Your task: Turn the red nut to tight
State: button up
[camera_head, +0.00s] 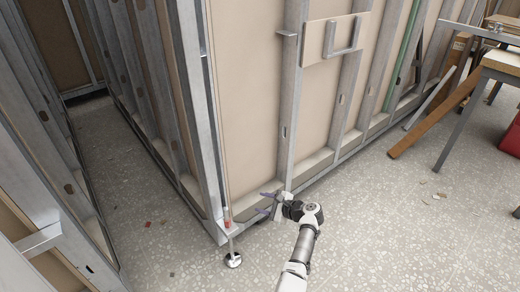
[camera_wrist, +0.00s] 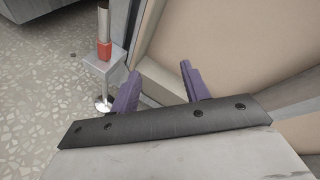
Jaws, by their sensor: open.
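The red nut (camera_head: 227,224) sits on a vertical threaded rod at the bottom corner of the metal-framed pod. In the wrist view the red nut (camera_wrist: 104,49) is at the upper left, on top of a metal bracket (camera_wrist: 103,66). The rod passes down to a round foot (camera_head: 233,260) on the floor. My gripper (camera_head: 264,202) is to the right of the nut, apart from it. In the wrist view its two purple fingers (camera_wrist: 160,82) are spread with nothing between them, and the nut is left of and beyond them.
The pod's studded wall (camera_head: 255,110) rises right behind the nut and my gripper. Another framed wall (camera_head: 45,170) stands at the left across a narrow aisle. A workbench (camera_head: 492,70) and a leaning plank (camera_head: 425,128) are at the right. The speckled floor (camera_head: 400,235) in front is mostly clear.

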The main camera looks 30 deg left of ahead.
jog(key=w+a+r+n+t+p, duration=0.1)
jog(key=w+a+r+n+t, duration=0.1)
jog(key=r, duration=0.7)
jog(key=w+a+r+n+t+h+p, duration=0.1)
jog(key=w+a+r+n+t, duration=0.2)
jog(key=r, duration=0.7)
jog(key=shift+w+n+t+h+p, duration=0.3)
jog(key=shift+w+n+t+p, duration=0.1)
jog(key=shift+n+t, duration=0.15)
jog(key=shift+r, duration=0.1)
